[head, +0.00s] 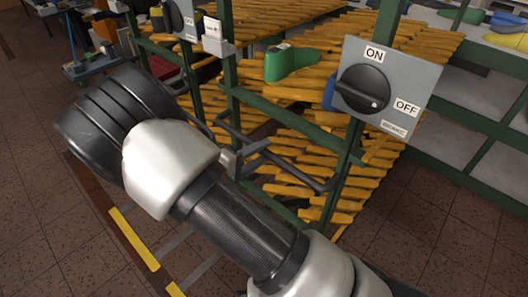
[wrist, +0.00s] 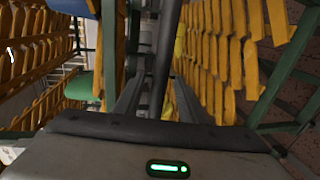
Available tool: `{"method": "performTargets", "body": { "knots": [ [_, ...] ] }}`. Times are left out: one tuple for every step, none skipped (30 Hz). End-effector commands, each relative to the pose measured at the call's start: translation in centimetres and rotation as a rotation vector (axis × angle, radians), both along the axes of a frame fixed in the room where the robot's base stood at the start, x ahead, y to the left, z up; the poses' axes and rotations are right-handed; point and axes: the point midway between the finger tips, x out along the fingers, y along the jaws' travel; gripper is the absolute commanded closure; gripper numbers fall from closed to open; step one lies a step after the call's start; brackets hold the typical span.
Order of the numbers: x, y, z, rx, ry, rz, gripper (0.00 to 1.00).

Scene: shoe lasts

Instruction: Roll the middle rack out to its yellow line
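A green-framed rack (head: 226,45) with orange slats stands in the centre of the head view; I take it as the middle rack. Its grey brake box (head: 412,72) has a black knob (head: 362,90) whose mark seems to point toward OFF. A dark bar handle (head: 305,178) sticks out from its front. My gripper (head: 243,155) is at the handle's left part, partly hidden by my arm. In the wrist view the dark bar (wrist: 164,60) runs between the two fingers, with gaps visible beside it. Yellow line pieces (head: 134,238) lie on the floor at lower left.
Another brake box (head: 184,20) is on a rack at upper left. A green shoe last (head: 289,62) lies on the rack's slats. A green frame with grey shelves (head: 470,125) stands at right. Brown tiled floor (head: 45,225) is open at left.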

Motion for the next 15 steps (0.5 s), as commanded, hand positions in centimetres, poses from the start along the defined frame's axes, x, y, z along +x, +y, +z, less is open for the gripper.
{"method": "performTargets", "body": {
  "knots": [
    [0.41, -0.48, -0.18, 0.000, 0.000, -0.002, 0.63],
    [0.60, -0.67, -0.22, 0.000, 0.000, -0.002, 0.63],
    [0.81, -0.86, -0.26, 0.000, 0.000, -0.002, 0.63],
    [0.95, -0.97, -0.28, 0.000, 0.000, -0.001, 0.63],
    [1.04, -1.05, -0.30, 0.000, 0.000, 0.000, 0.63],
    [1.15, -1.14, -0.33, 0.000, 0.000, 0.000, 0.63],
    [1.19, -1.18, -0.34, 0.000, 0.000, 0.000, 0.63],
    [1.23, -1.22, -0.34, 0.001, 0.001, 0.000, 0.63],
    [1.25, -1.24, -0.35, 0.001, 0.001, 0.000, 0.63],
    [1.25, -1.24, -0.35, 0.001, 0.001, 0.000, 0.63],
    [1.25, -1.24, -0.35, 0.001, 0.001, 0.000, 0.63],
    [1.24, -1.23, -0.35, 0.001, 0.001, 0.000, 0.63],
    [1.24, -1.23, -0.34, 0.001, 0.001, 0.000, 0.63],
    [1.24, -1.23, -0.34, 0.001, 0.001, 0.000, 0.63],
    [1.23, -1.22, -0.34, 0.000, 0.000, 0.000, 0.66]
  ]
}}
